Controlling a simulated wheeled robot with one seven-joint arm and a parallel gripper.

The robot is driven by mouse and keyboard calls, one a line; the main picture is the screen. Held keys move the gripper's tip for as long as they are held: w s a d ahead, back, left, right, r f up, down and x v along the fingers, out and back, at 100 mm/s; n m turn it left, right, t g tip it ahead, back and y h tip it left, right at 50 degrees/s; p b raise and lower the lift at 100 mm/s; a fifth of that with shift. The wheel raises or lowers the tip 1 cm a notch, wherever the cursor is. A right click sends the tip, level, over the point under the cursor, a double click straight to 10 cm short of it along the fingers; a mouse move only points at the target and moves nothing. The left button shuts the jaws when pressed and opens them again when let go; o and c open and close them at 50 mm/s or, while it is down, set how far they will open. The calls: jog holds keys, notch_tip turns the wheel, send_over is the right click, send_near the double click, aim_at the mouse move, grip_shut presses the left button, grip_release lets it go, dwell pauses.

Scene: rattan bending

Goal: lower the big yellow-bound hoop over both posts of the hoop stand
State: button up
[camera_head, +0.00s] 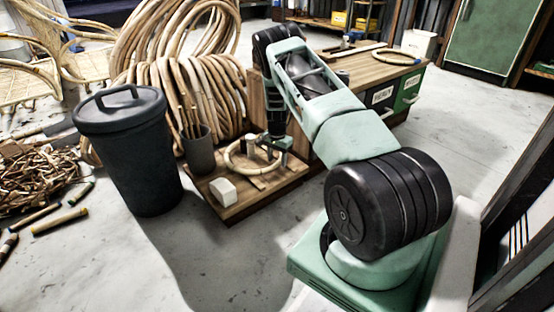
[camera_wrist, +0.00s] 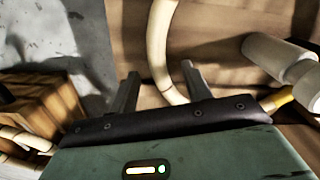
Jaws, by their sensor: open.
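The pale cane hoop (camera_head: 229,160) is at the wooden board of the hoop stand (camera_head: 249,204). In the wrist view, the hoop (camera_wrist: 157,45) passes between my two fingers, and a yellow binding (camera_wrist: 281,97) shows at the right. My gripper (camera_head: 275,145) is open at the hoop's far right side; its fingers also show in the wrist view (camera_wrist: 160,85), apart from the cane. Two pale posts (camera_wrist: 265,53) (camera_wrist: 305,75) stand inside the hoop's visible curve. In the head view the posts are partly hidden by my gripper. Whether the hoop lies fully flat is unclear.
A white block (camera_head: 223,191) sits on the board's near left corner. A cup of sticks (camera_head: 198,150) and a dark lidded bin (camera_head: 130,150) stand left. A wooden bench (camera_head: 350,65) with another hoop (camera_head: 397,57) is behind. Floor in front is clear.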

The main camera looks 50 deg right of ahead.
notch_tip(320, 180, up, 17)
jog(key=p, duration=0.8)
jog(key=shift+f, duration=0.15)
